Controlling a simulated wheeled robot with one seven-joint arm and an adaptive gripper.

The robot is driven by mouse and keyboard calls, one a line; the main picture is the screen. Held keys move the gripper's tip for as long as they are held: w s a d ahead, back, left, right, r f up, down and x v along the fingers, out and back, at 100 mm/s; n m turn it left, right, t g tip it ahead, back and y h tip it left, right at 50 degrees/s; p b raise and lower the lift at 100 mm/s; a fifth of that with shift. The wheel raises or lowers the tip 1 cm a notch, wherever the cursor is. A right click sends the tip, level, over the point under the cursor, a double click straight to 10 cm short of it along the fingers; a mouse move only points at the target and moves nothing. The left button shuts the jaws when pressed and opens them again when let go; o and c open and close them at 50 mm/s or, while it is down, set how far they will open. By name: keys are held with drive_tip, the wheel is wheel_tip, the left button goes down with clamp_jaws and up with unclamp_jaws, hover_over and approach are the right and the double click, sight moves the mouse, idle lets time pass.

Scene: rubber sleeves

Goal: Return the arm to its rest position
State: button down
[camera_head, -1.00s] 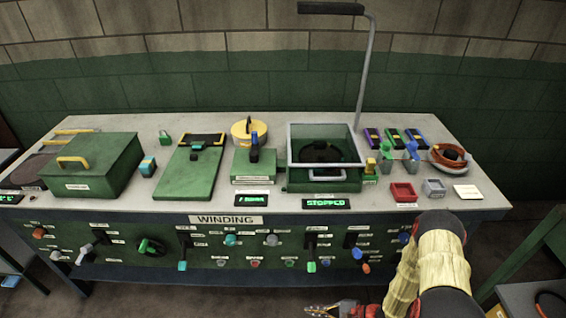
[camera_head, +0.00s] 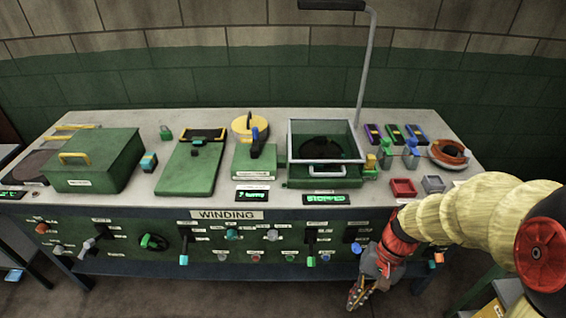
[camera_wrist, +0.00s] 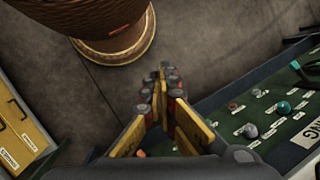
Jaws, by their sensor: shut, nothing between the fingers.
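My gripper (camera_head: 357,295) hangs in front of the bench's front panel, low and right of centre in the head view, with its fingers pointing down. My arm, in a cream sleeve, reaches in from the right edge. In the wrist view my gripper (camera_wrist: 163,75) has its yellow-sided fingers together with nothing between them. The floor shows beyond the fingertips.
The bench (camera_head: 130,206) carries a green box (camera_head: 95,165), a clear-walled machine (camera_head: 325,150) and small trays. Its control panel (camera_head: 215,240) has knobs and levers close to my gripper. The wrist view shows a brown ribbed round object (camera_wrist: 110,25) and yellow-fronted drawers (camera_wrist: 20,125).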

drive_tip(key=s+r+n+t+h, duration=0.1)
drive_tip(key=r+t, duration=0.3)
drive_tip(key=r, duration=0.7)
drive_tip(key=s+r+n+t+h+p, duration=0.1)
drive_tip(key=s+r+n+t+h, duration=0.1)
drive_tip(key=r, duration=0.9)
drive_tip(key=shift+s+d+r+n+t+h, duration=0.15)
drive_tip(key=shift+s+r+n+t+h, duration=0.15)
drive_tip(key=shift+s+n+t, duration=0.45)
drive_tip(key=shift+w+f, duration=0.1)
idle(3.4)
